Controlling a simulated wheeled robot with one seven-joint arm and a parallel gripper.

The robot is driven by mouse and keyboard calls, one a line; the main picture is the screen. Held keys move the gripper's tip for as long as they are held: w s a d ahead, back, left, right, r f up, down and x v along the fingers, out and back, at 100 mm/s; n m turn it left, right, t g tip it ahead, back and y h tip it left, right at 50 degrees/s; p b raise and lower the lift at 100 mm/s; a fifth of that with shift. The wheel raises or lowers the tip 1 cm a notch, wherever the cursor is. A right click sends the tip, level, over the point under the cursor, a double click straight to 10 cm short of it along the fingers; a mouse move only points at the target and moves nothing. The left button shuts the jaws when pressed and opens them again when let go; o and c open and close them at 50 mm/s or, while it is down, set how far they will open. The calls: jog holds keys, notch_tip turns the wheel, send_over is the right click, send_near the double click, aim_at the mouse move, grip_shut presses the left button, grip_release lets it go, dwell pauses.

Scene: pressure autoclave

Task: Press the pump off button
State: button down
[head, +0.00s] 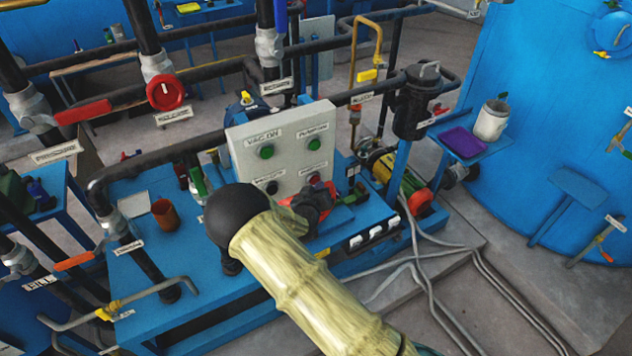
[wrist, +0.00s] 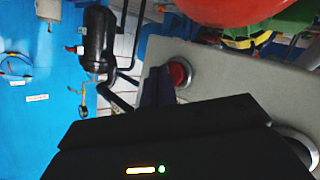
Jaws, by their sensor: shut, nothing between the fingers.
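A light grey control panel (head: 290,170) stands on the blue skid, with two green buttons above, a black button at lower left and the red pump off button (head: 313,178) at lower right. In the wrist view the red button (wrist: 180,73) sits in a metal collar on the panel face (wrist: 235,75). My gripper (wrist: 158,86) is shut and empty. Its dark fingertips appear right beside the red button; I cannot tell whether they touch it. In the head view my arm reaches up in front of the panel's lower part, and the fingertips are hard to make out.
A black filter canister (head: 412,102) stands right of the panel. A red rounded part (wrist: 245,8), blurred, is close at the top of the wrist view. Another button collar (wrist: 300,145) is partly hidden by my gripper body. Pipes and a red valve wheel (head: 166,90) are behind.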

jog(key=shift+w+a, duration=0.25)
jog(key=shift+w, duration=0.15)
dwell(0.8)
jog(key=shift+s+d, duration=0.1)
jog(key=shift+s, duration=0.05)
jog(key=shift+s+d, duration=0.4)
jog(key=shift+s, duration=0.25)
jog(key=s+d, duration=0.1)
jog(key=s, duration=0.1)
jog(key=s+d, duration=0.1)
jog(key=s, duration=0.1)
jog(key=shift+d, duration=0.4)
dwell(0.7)
